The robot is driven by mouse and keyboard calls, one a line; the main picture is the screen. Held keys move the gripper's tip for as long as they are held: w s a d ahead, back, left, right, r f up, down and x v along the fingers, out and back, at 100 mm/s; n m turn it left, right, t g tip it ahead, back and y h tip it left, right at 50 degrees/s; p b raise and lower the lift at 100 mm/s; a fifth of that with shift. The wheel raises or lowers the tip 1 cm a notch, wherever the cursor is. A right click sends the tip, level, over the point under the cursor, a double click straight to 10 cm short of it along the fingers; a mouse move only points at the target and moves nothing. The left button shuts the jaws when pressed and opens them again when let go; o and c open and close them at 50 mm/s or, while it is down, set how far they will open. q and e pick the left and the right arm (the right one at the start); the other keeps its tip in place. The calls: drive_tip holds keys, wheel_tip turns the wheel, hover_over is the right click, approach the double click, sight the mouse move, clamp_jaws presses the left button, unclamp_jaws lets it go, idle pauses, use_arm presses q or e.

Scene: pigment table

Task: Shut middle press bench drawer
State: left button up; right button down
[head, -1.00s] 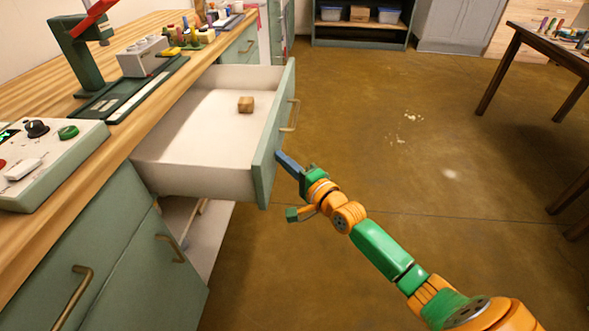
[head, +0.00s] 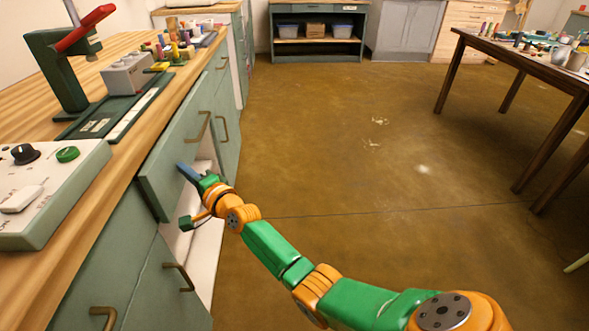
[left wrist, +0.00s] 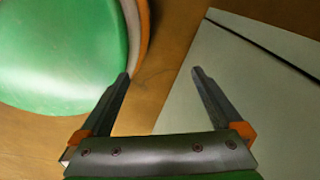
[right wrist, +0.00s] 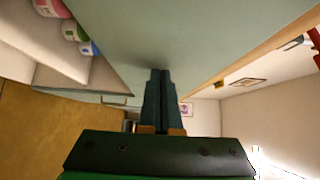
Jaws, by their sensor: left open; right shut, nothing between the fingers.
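The middle press bench drawer shows its grey-green front (head: 178,150) with a brass handle (head: 205,127) in the head view. The front stands at or very near the bench face; I cannot tell if a small gap is left. The drawer's inside is hidden. My right gripper (head: 184,172) is shut and empty, its fingertips at the lower part of the drawer front, below the handle. In the right wrist view its closed fingers (right wrist: 160,75) lie against or close to a grey-green surface. My left gripper (left wrist: 163,75) is open and empty in the left wrist view, outside the head view.
The wooden bench top (head: 150,108) carries a green press (head: 60,75) and a control box (head: 45,190). Below the drawer is an open white space (head: 203,250), beside a cabinet door with a brass handle (head: 180,277). A dark table (head: 520,62) stands right.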

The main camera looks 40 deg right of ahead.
drive_tip(key=shift+w+a+b, duration=0.3)
drive_tip(key=shift+w+a, duration=0.4)
drive_tip(key=shift+a, duration=0.35)
drive_tip(key=shift+w+a+r, duration=0.1)
drive_tip(key=shift+r, duration=0.05)
